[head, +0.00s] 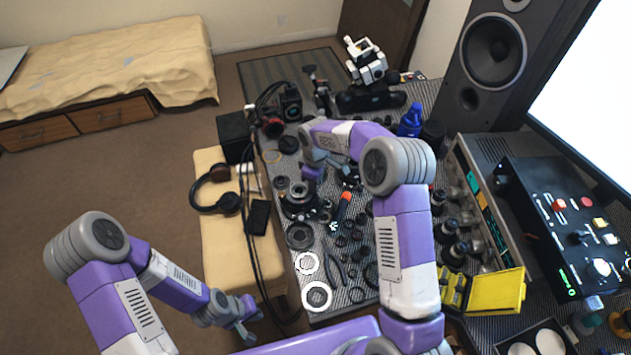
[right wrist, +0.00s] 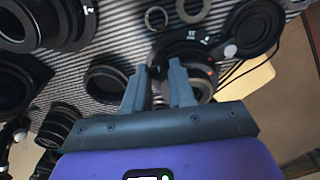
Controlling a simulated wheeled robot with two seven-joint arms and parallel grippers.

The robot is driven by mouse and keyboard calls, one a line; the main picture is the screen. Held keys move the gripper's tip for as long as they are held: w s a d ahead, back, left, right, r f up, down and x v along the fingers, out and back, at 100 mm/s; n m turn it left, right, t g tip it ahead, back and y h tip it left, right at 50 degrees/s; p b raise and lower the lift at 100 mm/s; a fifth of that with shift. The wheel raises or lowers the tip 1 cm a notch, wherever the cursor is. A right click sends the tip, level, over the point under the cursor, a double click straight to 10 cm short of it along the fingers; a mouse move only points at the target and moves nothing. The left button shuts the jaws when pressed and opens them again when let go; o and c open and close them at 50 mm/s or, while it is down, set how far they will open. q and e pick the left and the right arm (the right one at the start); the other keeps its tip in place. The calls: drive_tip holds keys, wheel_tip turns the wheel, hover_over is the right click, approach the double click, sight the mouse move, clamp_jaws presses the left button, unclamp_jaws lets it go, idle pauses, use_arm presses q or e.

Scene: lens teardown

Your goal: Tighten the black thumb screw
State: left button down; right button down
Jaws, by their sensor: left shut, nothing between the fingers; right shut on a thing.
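My right gripper (head: 305,182) reaches down over the crowded bench in the head view. In the right wrist view its two grey fingers (right wrist: 161,84) are shut on a small dark part, with a narrow gap between them. I cannot make out the black thumb screw clearly enough to say whether it is this part. A dark lens barrel (right wrist: 203,80) lies close against the right finger in the wrist view. My left gripper (head: 244,325) is shut and empty, low over the floor at the left, away from the bench parts.
The striped bench mat (head: 312,262) is crowded with rings, lens parts and tools. An orange-handled screwdriver (head: 342,209) and pliers (head: 335,266) lie there. A yellow box (head: 495,290) is at right.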

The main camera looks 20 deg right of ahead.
drive_tip(key=c, duration=0.9)
unclamp_jaws()
drive_tip(key=shift+r+p, duration=0.8)
drive_tip(key=shift+r, duration=3)
drive_tip(key=shift+c, duration=0.2)
